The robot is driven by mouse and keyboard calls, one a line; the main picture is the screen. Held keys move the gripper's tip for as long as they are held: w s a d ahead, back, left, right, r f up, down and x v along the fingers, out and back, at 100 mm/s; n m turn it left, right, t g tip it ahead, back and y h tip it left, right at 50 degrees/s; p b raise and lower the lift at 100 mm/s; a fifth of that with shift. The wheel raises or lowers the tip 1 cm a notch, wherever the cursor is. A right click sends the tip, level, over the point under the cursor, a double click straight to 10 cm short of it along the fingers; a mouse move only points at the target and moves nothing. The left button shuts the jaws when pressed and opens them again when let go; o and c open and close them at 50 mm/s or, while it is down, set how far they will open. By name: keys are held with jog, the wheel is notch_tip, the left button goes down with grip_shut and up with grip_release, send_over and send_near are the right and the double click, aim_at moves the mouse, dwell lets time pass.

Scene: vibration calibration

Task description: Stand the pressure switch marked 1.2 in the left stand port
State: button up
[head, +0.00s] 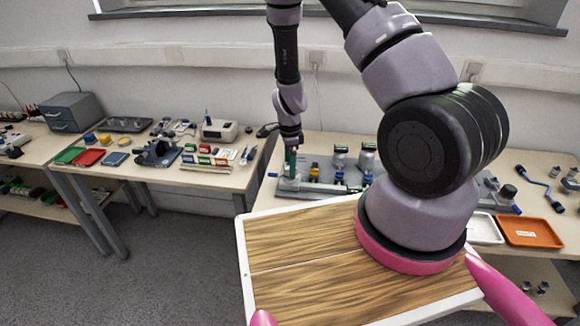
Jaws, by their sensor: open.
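My gripper (291,147) points down over the left end of a grey test stand (325,189) on the right-hand bench. Its jaws are open. A slim teal-green upright part (290,165) stands at the stand's left end, directly below the fingertips; I cannot tell whether the fingers touch or straddle it. It may be a pressure switch, but no 1.2 marking can be read. Silver-topped cylindrical parts (340,155) stand farther right on the stand. The port openings are too small to make out, and my arm hides the stand's middle.
A white tray (486,229) and an orange tray (533,232) lie on the right bench, beside a blue cable (540,191). The left bench (200,178) carries colored trays, a row of small boxes and instruments. A floor gap separates the benches.

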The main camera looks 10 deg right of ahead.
jog(key=s+r+n+t+y, duration=0.1)
jog(key=s+r+n+y, duration=0.15)
jog(key=r, duration=1.45)
jog(key=s+r+n+t+y, duration=0.15)
jog(key=r+n, duration=0.25)
jog(key=r, duration=1.2)
jog(key=s+d+r+n+t+h, duration=0.1)
jog(key=s+d+r+n+t, duration=0.1)
jog(key=s+r, duration=0.6)
jog(key=s+d+r+n+t+h, duration=0.1)
jog(key=s+d+r+n+t, duration=0.1)
jog(key=s+r+n, duration=0.4)
notch_tip(320, 180, up, 2)
jog(key=shift+s+d+r+t, duration=0.1)
jog(key=shift+s+d+t, duration=0.25)
jog(key=shift+s+d, duration=0.65)
jog(key=shift+a, duration=0.15)
